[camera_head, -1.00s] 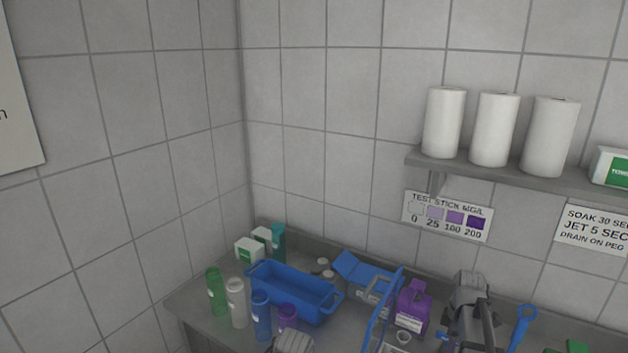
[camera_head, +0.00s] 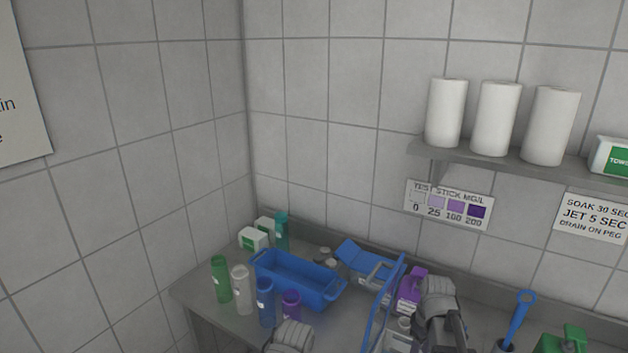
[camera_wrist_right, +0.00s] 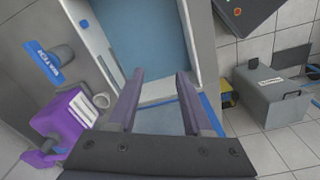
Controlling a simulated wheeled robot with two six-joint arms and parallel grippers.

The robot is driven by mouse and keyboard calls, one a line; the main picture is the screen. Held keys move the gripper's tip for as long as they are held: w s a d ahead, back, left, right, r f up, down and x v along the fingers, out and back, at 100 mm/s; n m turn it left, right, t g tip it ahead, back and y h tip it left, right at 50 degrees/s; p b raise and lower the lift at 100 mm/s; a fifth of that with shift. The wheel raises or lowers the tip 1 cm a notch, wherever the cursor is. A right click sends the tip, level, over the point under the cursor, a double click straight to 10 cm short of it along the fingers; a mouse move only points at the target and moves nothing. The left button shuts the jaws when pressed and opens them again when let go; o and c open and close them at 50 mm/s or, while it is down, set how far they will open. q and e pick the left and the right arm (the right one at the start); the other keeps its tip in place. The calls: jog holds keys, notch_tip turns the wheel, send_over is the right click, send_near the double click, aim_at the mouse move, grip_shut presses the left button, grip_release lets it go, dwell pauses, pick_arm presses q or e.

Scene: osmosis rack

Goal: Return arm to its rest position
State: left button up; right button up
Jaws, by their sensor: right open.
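My right gripper (camera_wrist_right: 160,78) shows in the wrist view with its two dark fingers spread wide and nothing between them. My right arm (camera_head: 437,305) shows in the head view at the lower right, over the bench and partly in front of a purple jug (camera_head: 411,288). The jug also shows in the wrist view (camera_wrist_right: 70,112), left of the fingers and apart from them. A grey part of my left arm (camera_head: 290,336) shows at the bottom edge of the head view. My left gripper is out of view.
A blue tub (camera_head: 292,283) and several bottles, including a green one (camera_head: 221,280), stand on the bench's left. A blue frame (camera_head: 384,305) stands beside my right arm. A green jug (camera_head: 562,341) is at lower right. A wall shelf (camera_head: 430,151) holds paper rolls.

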jog(key=s+a+f+m+b, duration=0.1)
jog(key=s+a+f+b, duration=0.2)
jog(key=s+a, duration=0.3)
jog(key=s+a+f+m+h+b, duration=0.1)
jog(key=s+a, duration=0.6)
jog(key=a, duration=0.8)
notch_tip(320, 180, down, 2)
jog(key=shift+a+f+m+g+b, duration=0.1)
jog(key=shift+a+m+g+b, duration=0.15)
jog(key=shift+m+b, duration=0.65)
jog(key=shift+s+n, duration=0.1)
jog(key=shift+n, duration=0.2)
jog(key=shift+c, duration=0.2)
